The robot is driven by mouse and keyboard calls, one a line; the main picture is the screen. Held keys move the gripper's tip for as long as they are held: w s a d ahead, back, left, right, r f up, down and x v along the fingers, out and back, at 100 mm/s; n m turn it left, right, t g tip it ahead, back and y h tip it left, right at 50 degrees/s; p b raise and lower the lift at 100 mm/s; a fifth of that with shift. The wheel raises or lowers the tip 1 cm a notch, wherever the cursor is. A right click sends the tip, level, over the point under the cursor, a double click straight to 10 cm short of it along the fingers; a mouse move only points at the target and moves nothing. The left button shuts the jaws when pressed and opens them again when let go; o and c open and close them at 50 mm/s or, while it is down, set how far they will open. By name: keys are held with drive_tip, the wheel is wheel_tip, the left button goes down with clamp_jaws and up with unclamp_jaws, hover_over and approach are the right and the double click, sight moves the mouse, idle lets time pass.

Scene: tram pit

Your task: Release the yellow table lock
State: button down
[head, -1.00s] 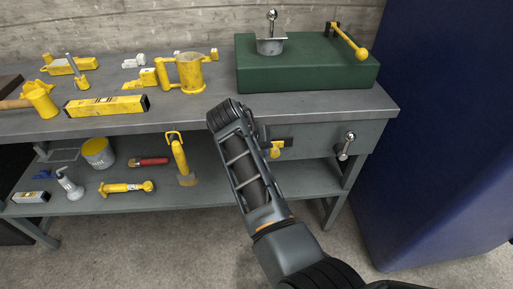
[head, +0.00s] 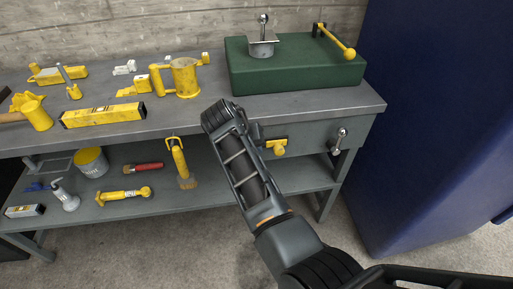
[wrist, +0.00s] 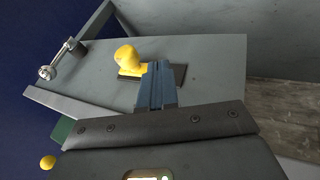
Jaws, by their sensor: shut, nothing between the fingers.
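The yellow table lock (head: 279,147) is on the grey front panel of the workbench, under the tabletop edge. In the wrist view the yellow lock (wrist: 127,56) shows a rounded knob over a dark plate (wrist: 178,73). My gripper (wrist: 157,70) is shut and empty, its blue-grey fingers just right of the knob and in front of the plate. Whether they touch the lock cannot be told. In the head view my gripper (head: 257,133) is left of the lock, mostly hidden behind my arm.
A ball-ended metal crank (head: 339,138) is on the panel right of the lock. A green box (head: 295,71) with a yellow-knobbed lever (head: 337,42) stands on the bench top (head: 200,106). A blue cabinet (head: 430,120) stands right. Yellow tools lie left and on the lower shelf.

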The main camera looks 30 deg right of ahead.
drive_tip(key=v, duration=0.9)
drive_tip(key=shift+r, duration=0.3)
drive_tip(key=shift+s+f, duration=0.1)
